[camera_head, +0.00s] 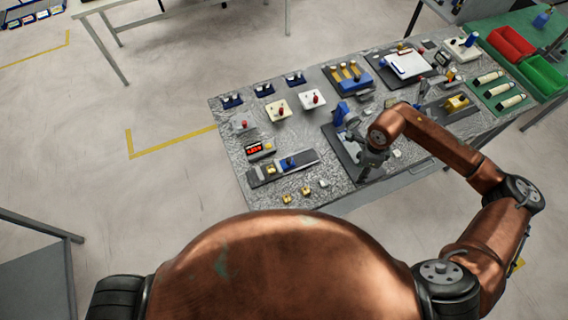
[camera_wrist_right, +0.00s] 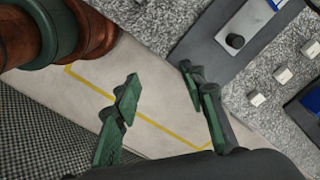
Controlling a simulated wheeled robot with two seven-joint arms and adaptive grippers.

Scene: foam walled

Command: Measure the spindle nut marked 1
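Two small brass-coloured nuts (camera_head: 287,198) (camera_head: 305,191) lie near the front edge of the speckled table (camera_head: 235,165) in the head view. I cannot read any mark on them, so I cannot tell which is number 1. A dark slide fixture (camera_head: 300,164) with a blue part lies behind them, beside a box with a red lit display (camera_head: 254,148). My right gripper (camera_head: 368,168) is at the table's front edge, to the right of the nuts. In the wrist view its green fingers (camera_wrist_right: 158,84) are apart with nothing between them. My left gripper is out of view.
A dark plate with an upright blue-topped device (camera_head: 341,113) stands beside my right gripper. White blocks with red knobs (camera_head: 279,110) and a clipboard (camera_head: 408,64) lie farther back. Red (camera_head: 511,43) and green (camera_head: 543,74) bins stand at the right. Small pale tags (camera_wrist_right: 257,99) show in the wrist view.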

